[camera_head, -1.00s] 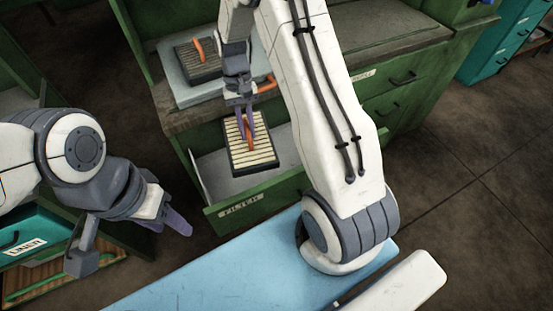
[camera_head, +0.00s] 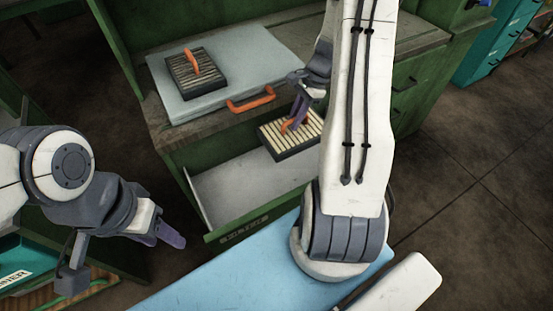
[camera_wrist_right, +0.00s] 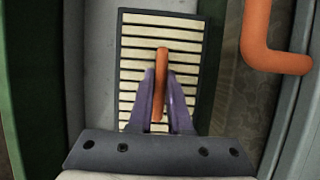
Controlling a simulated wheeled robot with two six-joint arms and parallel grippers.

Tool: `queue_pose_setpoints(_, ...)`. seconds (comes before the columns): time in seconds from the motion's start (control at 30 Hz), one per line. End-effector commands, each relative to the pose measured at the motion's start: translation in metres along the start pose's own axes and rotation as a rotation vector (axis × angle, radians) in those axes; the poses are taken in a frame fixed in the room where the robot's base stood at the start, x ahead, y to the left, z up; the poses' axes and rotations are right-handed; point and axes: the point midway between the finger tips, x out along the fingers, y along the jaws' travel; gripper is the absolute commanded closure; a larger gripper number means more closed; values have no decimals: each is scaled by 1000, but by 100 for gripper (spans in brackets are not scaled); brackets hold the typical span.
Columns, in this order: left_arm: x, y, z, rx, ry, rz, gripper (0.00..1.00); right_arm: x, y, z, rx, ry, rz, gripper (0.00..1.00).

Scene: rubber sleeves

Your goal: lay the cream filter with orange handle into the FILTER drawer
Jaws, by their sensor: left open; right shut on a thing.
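The cream filter (camera_head: 276,143) with a dark frame and orange handle is held by my right gripper (camera_head: 291,122) above the right part of the open FILTER drawer (camera_head: 232,195). In the right wrist view the purple fingers (camera_wrist_right: 160,105) are shut on the orange handle (camera_wrist_right: 161,75), with the filter's cream slats (camera_wrist_right: 136,50) around it. The drawer looks empty, though my right arm hides its right end. My left gripper (camera_head: 160,228) is open and empty at the lower left, away from the drawer.
A grey case (camera_head: 215,105) with an orange handle (camera_head: 252,100) lies on the green workbench. A second dark filter (camera_head: 205,82) with an orange handle rests on it. A blue surface (camera_head: 215,280) lies in front of the drawer.

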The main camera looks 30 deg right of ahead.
Motion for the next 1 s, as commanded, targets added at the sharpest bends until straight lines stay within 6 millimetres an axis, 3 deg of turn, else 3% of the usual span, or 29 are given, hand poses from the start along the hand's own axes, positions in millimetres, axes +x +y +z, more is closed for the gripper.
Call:
queue_pose_setpoints(0.2, 6, 0, 0, 0, 0, 0, 50, 47, 22, 31, -2, -1, 4, 100)
queue_pose_setpoints(0.4, 9, -1, 0, 0, 0, 0, 50, 70, 32, 46, -4, 1, 2, 100)
queue_pose_setpoints(0.57, 11, -1, 1, 0, 0, 0, 50, 79, 33, 46, -4, 1, 3, 100)
queue_pose_setpoints(0.8, 18, -1, 1, 0, 0, 0, 50, 109, 33, 34, -5, 1, 3, 100)
queue_pose_setpoints(1.0, 17, -1, 1, 0, 0, 0, 50, 109, 32, 34, -6, 2, 1, 100)
